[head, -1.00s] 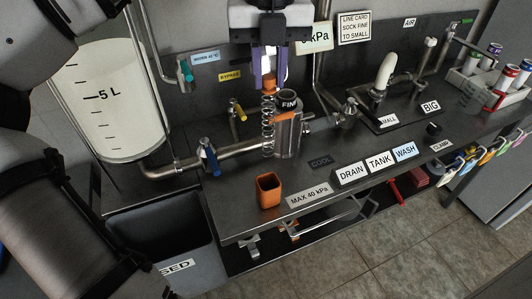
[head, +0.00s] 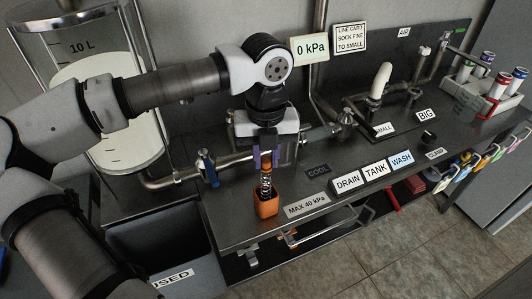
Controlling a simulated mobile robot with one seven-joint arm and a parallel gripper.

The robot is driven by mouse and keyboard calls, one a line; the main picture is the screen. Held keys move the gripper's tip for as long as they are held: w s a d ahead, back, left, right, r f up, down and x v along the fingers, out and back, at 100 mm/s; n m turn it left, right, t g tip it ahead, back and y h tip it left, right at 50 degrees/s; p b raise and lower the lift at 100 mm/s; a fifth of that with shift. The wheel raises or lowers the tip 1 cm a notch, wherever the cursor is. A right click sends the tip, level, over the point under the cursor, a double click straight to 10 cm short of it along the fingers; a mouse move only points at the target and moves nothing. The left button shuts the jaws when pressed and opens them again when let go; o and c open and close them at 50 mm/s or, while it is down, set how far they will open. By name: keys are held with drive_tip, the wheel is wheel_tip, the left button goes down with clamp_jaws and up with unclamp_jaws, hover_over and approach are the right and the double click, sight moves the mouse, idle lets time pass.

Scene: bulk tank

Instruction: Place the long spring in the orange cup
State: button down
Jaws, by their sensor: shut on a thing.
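The orange cup (head: 267,207) stands near the front edge of the steel bench, left of the MAX 40 kPa label. My gripper (head: 266,160) is right above it, pointing down, with its purple fingers shut on the orange top of the long spring (head: 266,181). The spring hangs upright at the cup's mouth. Its lower end appears to be inside the cup, hidden by the cup's wall; I cannot tell whether it touches the bottom.
A blue-handled valve (head: 209,169) on a pipe is close to the left of my gripper. The DRAIN, TANK (head: 375,169) and WASH labels lie to the right. A dark bin (head: 160,245) is below the bench at left.

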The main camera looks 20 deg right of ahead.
drive_tip(key=shift+f, duration=0.1)
drive_tip(key=c, duration=1.3)
unclamp_jaws()
wheel_tip(320, 180, up, 12)
drive_tip(key=shift+r+b, duration=0.15)
drive_tip(key=shift+b, duration=0.4)
